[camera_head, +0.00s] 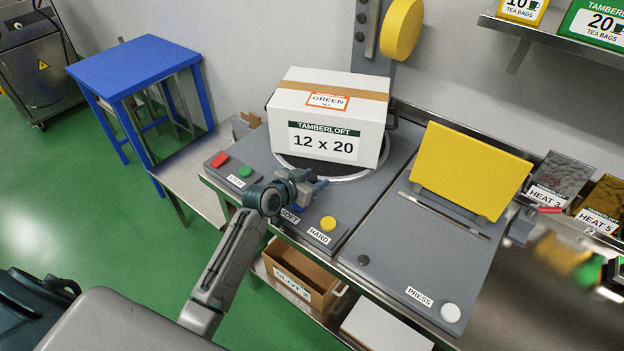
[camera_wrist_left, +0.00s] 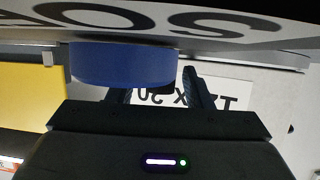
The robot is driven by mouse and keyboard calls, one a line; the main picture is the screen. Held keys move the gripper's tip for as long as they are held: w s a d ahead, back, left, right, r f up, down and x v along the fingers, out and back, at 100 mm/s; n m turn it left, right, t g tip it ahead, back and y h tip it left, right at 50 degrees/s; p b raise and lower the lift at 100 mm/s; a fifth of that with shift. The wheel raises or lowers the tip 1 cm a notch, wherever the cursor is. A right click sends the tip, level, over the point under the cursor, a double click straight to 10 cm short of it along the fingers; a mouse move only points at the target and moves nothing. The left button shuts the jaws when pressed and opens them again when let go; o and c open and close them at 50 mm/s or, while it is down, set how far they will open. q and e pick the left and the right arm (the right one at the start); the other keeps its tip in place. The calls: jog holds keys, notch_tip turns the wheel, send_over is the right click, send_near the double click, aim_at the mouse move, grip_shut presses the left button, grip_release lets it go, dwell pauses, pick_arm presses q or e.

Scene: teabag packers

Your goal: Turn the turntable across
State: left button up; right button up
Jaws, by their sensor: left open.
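The turntable (camera_head: 352,177) is a dark disc with a pale metal rim, set in the grey machine top. A white carton (camera_head: 310,118) labelled TAMBERLOFT 12 x 20 stands on it and hides most of it. My left gripper (camera_head: 314,183) is just in front of the carton and the turntable's near edge, above the SOFT label. In the left wrist view its fingers (camera_wrist_left: 158,92) are apart and nothing is held between them. A blue button (camera_wrist_left: 122,64) is close to the fingers there, and the carton's upside-down print shows beyond. I cannot tell whether the gripper touches anything.
Red (camera_head: 219,159) and green (camera_head: 245,171) buttons lie left of my gripper, a yellow button (camera_head: 328,224) right of it. A press with a raised yellow plate (camera_head: 470,170) stands to the right. A blue table (camera_head: 135,68) is at the back left. Green floor (camera_head: 60,185) is open.

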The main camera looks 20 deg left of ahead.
pick_arm(q)
jog(key=shift+s+a+r, duration=0.15)
jog(key=shift+s+a, duration=0.05)
jog(key=shift+s, duration=0.2)
jog(key=b+v, duration=0.2)
jog(key=v, duration=0.6)
jog(key=shift+s+a+b, duration=0.1)
jog(key=shift+s+b, duration=0.2)
jog(key=shift+s, duration=0.05)
jog(key=shift+s+a+r, duration=0.1)
jog(key=shift+s+r, duration=0.15)
jog(key=shift+s, duration=0.25)
